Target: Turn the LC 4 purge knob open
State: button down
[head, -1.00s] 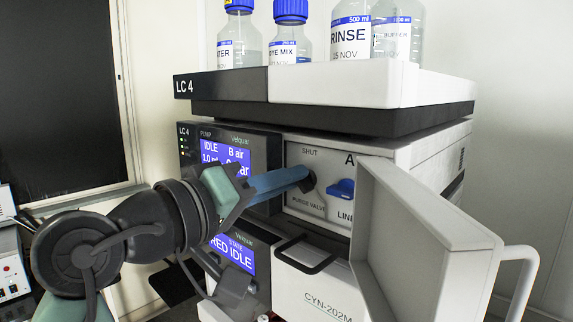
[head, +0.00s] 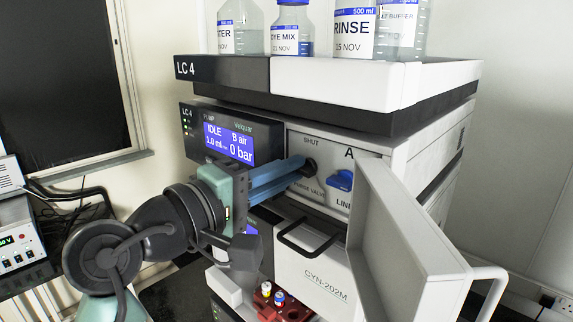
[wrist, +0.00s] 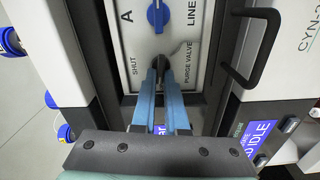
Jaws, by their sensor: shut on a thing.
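The LC 4 stack has a light valve panel behind an open white door. The dark purge knob (head: 309,167) sits on this panel between the words SHUT and PURGE VALVE. In the wrist view the knob (wrist: 158,64) shows just past my fingertips. My gripper (head: 298,169) reaches in from the left with its long blue fingers and is shut on the purge knob. In the wrist view my gripper (wrist: 157,76) has its fingertips on both sides of the knob. The fingers partly hide the knob, and its exact pointing direction is hard to tell.
A blue knob (head: 341,181) labelled A and LINE sits right of the purge knob. The open white door (head: 405,240) stands out to the right. A black drawer handle (head: 306,238) lies below. Bottles stand on the top tray (head: 335,85). A red vial rack (head: 280,302) is below.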

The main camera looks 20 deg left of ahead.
dwell(0.3)
jog(key=c, duration=0.9)
grip_release()
jog(key=shift+c, duration=0.2)
jog(key=b+v, duration=0.6)
jog(key=v, duration=0.7)
